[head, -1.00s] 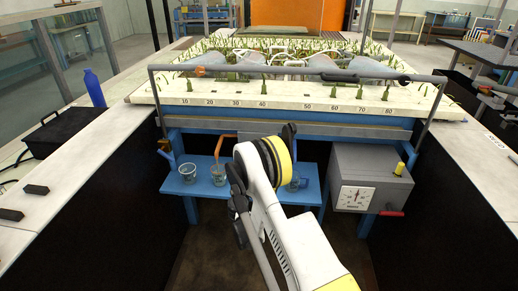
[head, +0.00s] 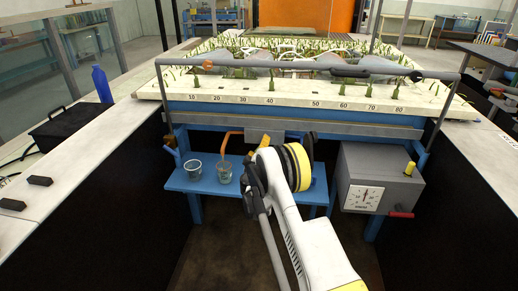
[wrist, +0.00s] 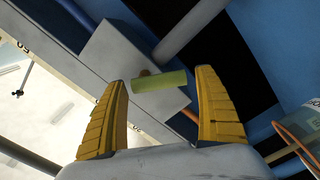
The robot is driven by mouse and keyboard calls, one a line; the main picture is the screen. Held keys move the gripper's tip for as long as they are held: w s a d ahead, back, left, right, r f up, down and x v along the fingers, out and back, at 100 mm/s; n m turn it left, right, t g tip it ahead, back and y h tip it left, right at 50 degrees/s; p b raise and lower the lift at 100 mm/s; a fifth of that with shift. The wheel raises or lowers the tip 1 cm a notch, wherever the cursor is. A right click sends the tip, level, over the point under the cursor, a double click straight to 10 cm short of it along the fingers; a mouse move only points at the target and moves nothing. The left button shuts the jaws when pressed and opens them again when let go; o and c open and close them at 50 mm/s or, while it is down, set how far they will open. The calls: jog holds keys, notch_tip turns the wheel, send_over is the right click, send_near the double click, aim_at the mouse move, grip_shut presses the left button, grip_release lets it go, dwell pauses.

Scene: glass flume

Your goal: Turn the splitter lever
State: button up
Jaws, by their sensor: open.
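The likely splitter lever, a short yellow-green bar (wrist: 160,81), sits on the face of a grey box (wrist: 110,50) in the wrist view. My gripper (wrist: 163,75) is open, with one yellow ribbed finger on each side of the bar. I see no clear contact, and the remaining depth is hard to tell. In the head view a small grey box (head: 259,137) under the flume's front edge, beside an orange spout (head: 231,137), seems to be the same box.
Glass jars (head: 224,173) stand on the blue shelf (head: 205,186) below the flume. A grey unit (head: 380,165) with a dial, yellow knob and red handle hangs at right. A grey bar (wrist: 190,28) runs close by the lever. Dark side walls flank the arm.

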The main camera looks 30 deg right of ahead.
jog(key=c, duration=1.2)
jog(key=shift+n, duration=0.3)
jog(key=n, duration=0.2)
jog(key=shift+s+d+f+n, duration=0.2)
jog(key=shift+f+n, duration=0.05)
jog(key=shift+n, duration=0.05)
jog(key=shift+s+d+f+n, duration=0.1)
jog(key=shift+d+n, duration=0.05)
jog(key=shift+n, duration=0.7)
jog(key=shift+s+d+f+n, duration=0.1)
jog(key=shift+n, duration=0.75)
jog(key=o, duration=1.2)
